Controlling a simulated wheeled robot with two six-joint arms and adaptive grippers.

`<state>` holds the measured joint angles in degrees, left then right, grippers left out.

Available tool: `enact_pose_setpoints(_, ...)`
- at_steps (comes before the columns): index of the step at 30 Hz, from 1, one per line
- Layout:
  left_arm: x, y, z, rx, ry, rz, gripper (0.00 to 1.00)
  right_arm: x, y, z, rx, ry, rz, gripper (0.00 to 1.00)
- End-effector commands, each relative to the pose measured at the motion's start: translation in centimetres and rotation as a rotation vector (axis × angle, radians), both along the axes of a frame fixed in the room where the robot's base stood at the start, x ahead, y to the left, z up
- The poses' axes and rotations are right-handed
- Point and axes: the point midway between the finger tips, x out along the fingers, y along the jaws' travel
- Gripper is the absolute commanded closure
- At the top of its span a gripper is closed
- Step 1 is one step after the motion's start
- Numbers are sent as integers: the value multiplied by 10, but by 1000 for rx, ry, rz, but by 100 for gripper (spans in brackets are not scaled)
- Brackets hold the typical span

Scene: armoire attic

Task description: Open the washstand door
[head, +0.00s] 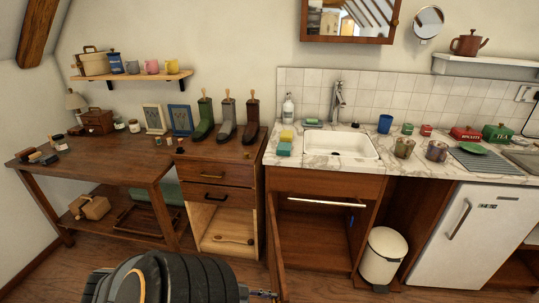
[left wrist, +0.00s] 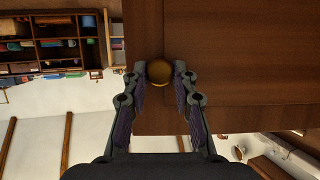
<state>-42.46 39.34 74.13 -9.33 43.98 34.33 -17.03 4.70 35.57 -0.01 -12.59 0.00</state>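The washstand (head: 325,187) is a brown wooden cabinet under the marble top and white sink. Its door (head: 274,245) is hinged on the left and stands swung wide open toward me, seen nearly edge-on; the dark inside shows. In the head view this gripper (head: 263,293) is at the bottom edge, by the door. My right gripper is not in view.
A white pedal bin (head: 383,255) stands right of the washstand opening, beside a white fridge (head: 470,235). A drawer cabinet (head: 216,175) with boots on top adjoins the door's left side. A wooden workbench (head: 95,170) is further left. Some floor shows in front.

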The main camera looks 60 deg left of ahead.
Motion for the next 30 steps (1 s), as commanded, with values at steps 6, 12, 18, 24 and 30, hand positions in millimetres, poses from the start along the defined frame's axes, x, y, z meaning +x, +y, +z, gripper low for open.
enact_pose_setpoints(6, 1, 0, 0, 1, -1, 1, 51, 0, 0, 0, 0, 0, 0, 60)
enact_pose_setpoints(12, 0, 0, 0, 1, 0, 0, 51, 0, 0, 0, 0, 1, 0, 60)
enact_pose_setpoints(18, -15, 6, 5, 1, 5, -2, 51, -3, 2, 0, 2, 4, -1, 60)
enact_pose_setpoints(24, -47, 21, 20, 2, 5, -3, 51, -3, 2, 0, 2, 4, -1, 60)
enact_pose_setpoints(30, -62, 29, 28, 2, 0, -1, 51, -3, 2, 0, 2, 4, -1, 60)
